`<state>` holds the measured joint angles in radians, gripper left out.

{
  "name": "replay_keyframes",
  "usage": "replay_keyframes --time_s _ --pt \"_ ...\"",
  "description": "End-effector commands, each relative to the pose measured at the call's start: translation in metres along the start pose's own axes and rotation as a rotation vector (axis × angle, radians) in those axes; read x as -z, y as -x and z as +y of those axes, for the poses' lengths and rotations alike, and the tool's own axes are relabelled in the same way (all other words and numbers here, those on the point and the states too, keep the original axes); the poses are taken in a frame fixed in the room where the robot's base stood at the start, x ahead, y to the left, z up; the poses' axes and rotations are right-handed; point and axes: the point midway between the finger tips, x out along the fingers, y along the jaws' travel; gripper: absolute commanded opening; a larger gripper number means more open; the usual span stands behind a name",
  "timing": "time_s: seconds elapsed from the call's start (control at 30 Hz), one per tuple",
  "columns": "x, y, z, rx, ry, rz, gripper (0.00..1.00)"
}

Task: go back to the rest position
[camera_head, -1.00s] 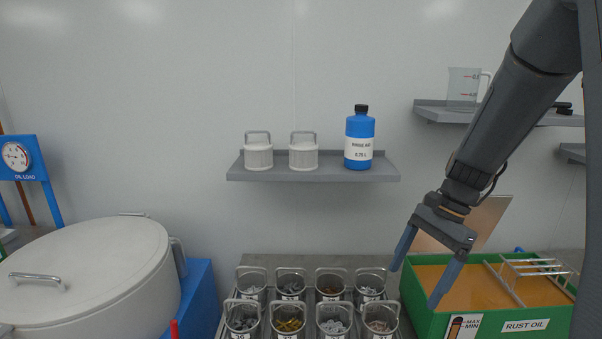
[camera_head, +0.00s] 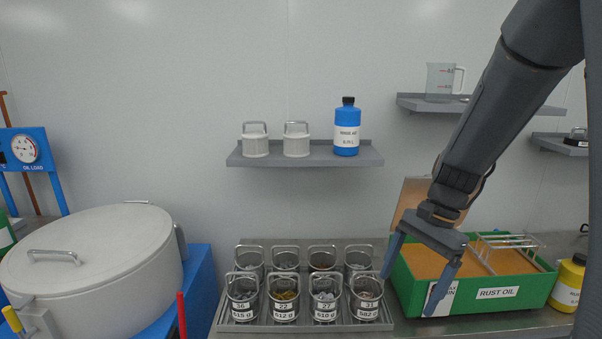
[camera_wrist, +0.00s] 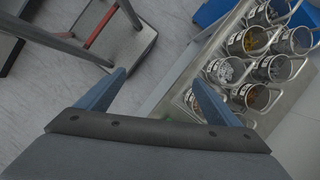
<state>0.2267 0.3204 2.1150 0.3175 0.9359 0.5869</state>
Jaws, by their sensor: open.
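My gripper (camera_head: 408,282) is open and empty, hanging with its fingers pointing down in front of the green rust oil bin's left end. In the wrist view my gripper (camera_wrist: 160,95) shows both blue fingers spread wide with nothing between them. The tray (camera_head: 300,327) of several metal cups with handles stands on the bench just left of my gripper. In the wrist view the tray (camera_wrist: 172,100) lies at the upper right, partly behind the right finger. The left finger is over the floor there.
The green rust oil bin (camera_head: 478,307) holds a wire rack (camera_head: 508,243). A yellow bottle (camera_head: 568,285) stands right of it. A large lidded drum (camera_head: 95,265) is at left. A shelf (camera_head: 305,160) holds two white canisters and a blue bottle (camera_head: 346,130). The wall between is clear.

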Motion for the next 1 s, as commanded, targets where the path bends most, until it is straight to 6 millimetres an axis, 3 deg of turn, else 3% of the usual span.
replay_keyframes --time_s 0.37,0.63,0.8,1.0 --pt "-0.012 -0.058 0.020 -0.057 0.405 0.161 0.86" --pt "-0.024 -0.113 0.041 -0.125 0.883 0.319 0.86" --pt "-0.028 -0.125 0.047 -0.146 1.028 0.361 0.86" --pt "-0.029 -0.124 0.048 -0.149 1.041 0.364 0.86"
